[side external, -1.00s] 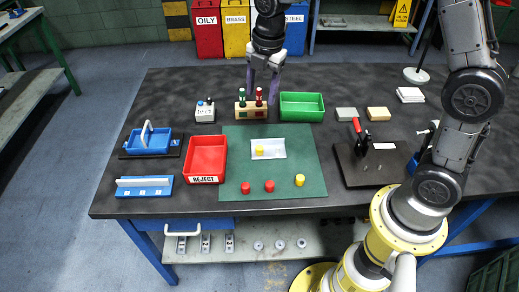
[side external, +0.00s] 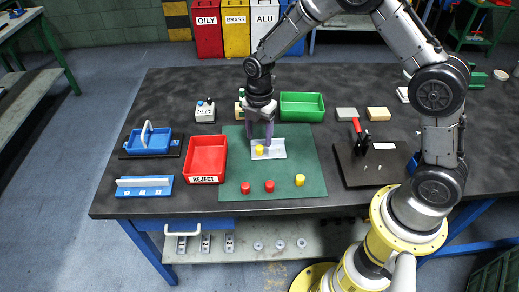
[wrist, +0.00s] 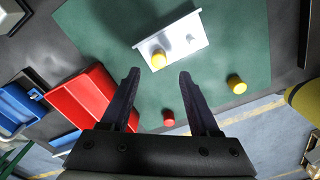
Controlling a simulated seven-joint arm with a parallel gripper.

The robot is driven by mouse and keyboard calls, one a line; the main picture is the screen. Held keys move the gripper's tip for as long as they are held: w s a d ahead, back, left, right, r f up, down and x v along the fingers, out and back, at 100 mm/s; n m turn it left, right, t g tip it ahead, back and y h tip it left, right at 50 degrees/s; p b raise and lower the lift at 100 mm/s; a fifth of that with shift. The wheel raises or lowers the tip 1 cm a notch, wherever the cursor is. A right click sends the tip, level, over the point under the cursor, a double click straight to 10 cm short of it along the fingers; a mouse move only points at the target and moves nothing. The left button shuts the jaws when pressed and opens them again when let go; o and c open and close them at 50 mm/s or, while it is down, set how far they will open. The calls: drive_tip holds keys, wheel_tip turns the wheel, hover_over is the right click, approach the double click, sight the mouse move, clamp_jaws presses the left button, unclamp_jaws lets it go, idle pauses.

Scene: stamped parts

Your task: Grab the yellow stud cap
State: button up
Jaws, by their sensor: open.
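One yellow stud cap (side external: 259,150) stands on a white plate (side external: 278,153) on the green mat. It also shows in the wrist view (wrist: 158,60), just beyond the gap between my fingertips. A second yellow cap (side external: 299,180) stands on the mat's front right and shows in the wrist view (wrist: 236,84), right of my fingers. My gripper (side external: 259,142) is open and empty, pointing down close to the plate; its fingers (wrist: 158,73) are apart with nothing between them. How high it is above the cap is hard to tell.
Red caps (side external: 245,187) (side external: 269,185) stand at the front of the green mat (side external: 310,165). A red REJECT tray (side external: 206,160) is at left, a green tray (side external: 302,106) behind. A black plate with a red-handled clamp (side external: 358,130) is at right.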

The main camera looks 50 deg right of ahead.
sight(259, 147)
drive_tip(key=shift+w+d+f, duration=0.1)
drive_tip(key=shift+f, duration=1.1)
drive_tip(key=shift+w+d+f, duration=0.1)
drive_tip(key=shift+f, duration=1.05)
clamp_jaws()
